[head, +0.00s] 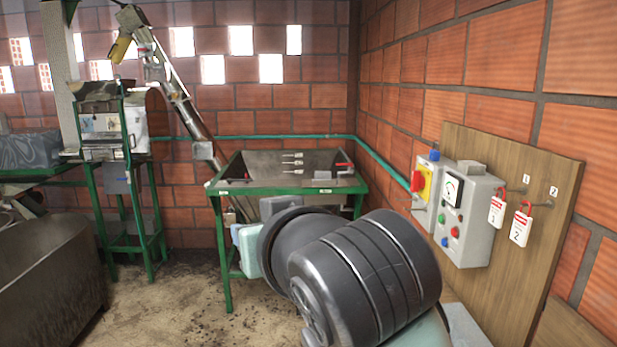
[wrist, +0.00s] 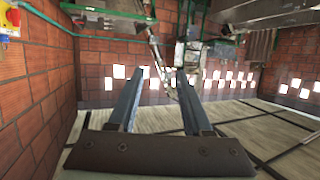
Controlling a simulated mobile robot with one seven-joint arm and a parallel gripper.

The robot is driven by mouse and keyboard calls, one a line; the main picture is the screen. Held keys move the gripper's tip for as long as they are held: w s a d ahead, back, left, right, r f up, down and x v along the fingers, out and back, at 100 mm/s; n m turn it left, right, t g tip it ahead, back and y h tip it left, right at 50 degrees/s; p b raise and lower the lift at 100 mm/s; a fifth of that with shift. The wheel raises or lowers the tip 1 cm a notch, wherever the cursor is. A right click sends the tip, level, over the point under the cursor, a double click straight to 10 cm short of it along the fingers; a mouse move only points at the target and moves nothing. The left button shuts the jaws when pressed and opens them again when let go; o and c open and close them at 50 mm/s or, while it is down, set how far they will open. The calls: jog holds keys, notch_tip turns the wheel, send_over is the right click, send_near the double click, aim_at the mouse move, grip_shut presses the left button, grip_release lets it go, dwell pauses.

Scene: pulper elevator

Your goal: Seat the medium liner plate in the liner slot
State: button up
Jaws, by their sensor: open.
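My gripper (wrist: 160,75) shows in the wrist view with its two dark fingers apart and nothing between them. It is not recognisable in the head view. I cannot pick out the medium liner plate or the liner slot for certain. Three small pale pieces (head: 292,163) show one above another at the green-framed metal trough (head: 240,170) in the head view. They are too small to tell whether they are plates or labels. The pulper machine (head: 112,125) stands on a green stand at the left, apart from the trough.
A slanted elevator tube (head: 180,95) rises beside the trough. A control box (head: 468,215) and two numbered tags (head: 521,226) are on a wooden board (head: 550,180) at the right. A small red-handled item (head: 345,168) is at the trough's right. The floor (head: 175,300) ahead is partly clear.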

notch_tip(320, 180, up, 7)
jog(key=s+a+t+y, duration=0.1)
jog(key=s+a+t, duration=0.1)
jog(key=a+t, duration=0.15)
jog(key=s+d+r+m+t+h, duration=0.4)
jog(key=s+d+r+t+h, duration=0.2)
jog(key=s+d+r+t, duration=0.3)
jog(key=s+r+t, duration=0.1)
jog(key=s+r, duration=0.2)
jog(key=s, duration=0.1)
jog(key=shift+r+m+t+h, duration=0.3)
jog(key=shift+t+h, duration=0.05)
jog(key=shift+h, duration=0.05)
